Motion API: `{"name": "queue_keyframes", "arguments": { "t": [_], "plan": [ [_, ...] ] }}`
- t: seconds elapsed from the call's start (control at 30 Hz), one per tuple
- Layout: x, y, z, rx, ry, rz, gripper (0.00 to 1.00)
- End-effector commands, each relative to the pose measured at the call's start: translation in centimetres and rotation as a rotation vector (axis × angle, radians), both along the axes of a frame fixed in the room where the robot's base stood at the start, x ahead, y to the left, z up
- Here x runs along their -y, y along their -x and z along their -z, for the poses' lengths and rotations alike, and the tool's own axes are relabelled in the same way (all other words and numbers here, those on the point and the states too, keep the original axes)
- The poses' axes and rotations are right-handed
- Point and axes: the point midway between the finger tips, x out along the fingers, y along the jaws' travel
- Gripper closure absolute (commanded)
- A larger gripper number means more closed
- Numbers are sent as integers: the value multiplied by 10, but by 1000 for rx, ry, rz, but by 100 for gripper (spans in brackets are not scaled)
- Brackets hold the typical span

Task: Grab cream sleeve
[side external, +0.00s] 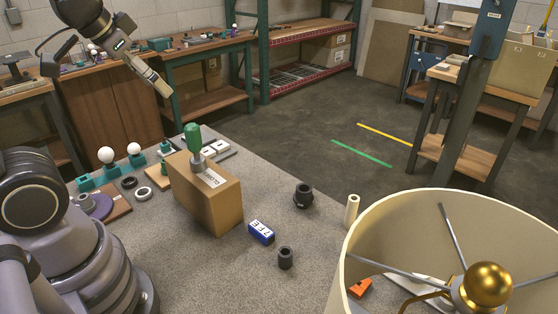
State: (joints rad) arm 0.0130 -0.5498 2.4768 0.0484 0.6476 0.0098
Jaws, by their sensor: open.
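The cream sleeve (351,211) is a short upright tube with an open top. It stands on the grey table at the right, just behind the left rim of the large cream lampshade. My gripper (160,86) is at the upper left, raised well above the table and far from the sleeve. It is tilted down to the right and open. I see nothing held between its fingers, though they are small here.
A cardboard box (208,195) with a green-handled tool stands mid-table. A blue labelled block (261,232), a small dark sleeve (285,258) and a dark flanged part (303,196) lie between it and the lampshade (450,225). White bulbs (106,155) stand at left.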

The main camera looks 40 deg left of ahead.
Motion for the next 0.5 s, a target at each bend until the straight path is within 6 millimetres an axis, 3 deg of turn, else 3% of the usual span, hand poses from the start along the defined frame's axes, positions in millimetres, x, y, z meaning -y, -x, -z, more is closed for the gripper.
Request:
{"name": "queue_keyframes", "arguments": {
  "t": [0.1,0.3,0.5],
  "plan": [
    [4,-65,19,56,-39,61,43],
    [25,-161,68,188,-69,200,43],
    [62,-224,142,318,-27,352,43]
  ]
}}
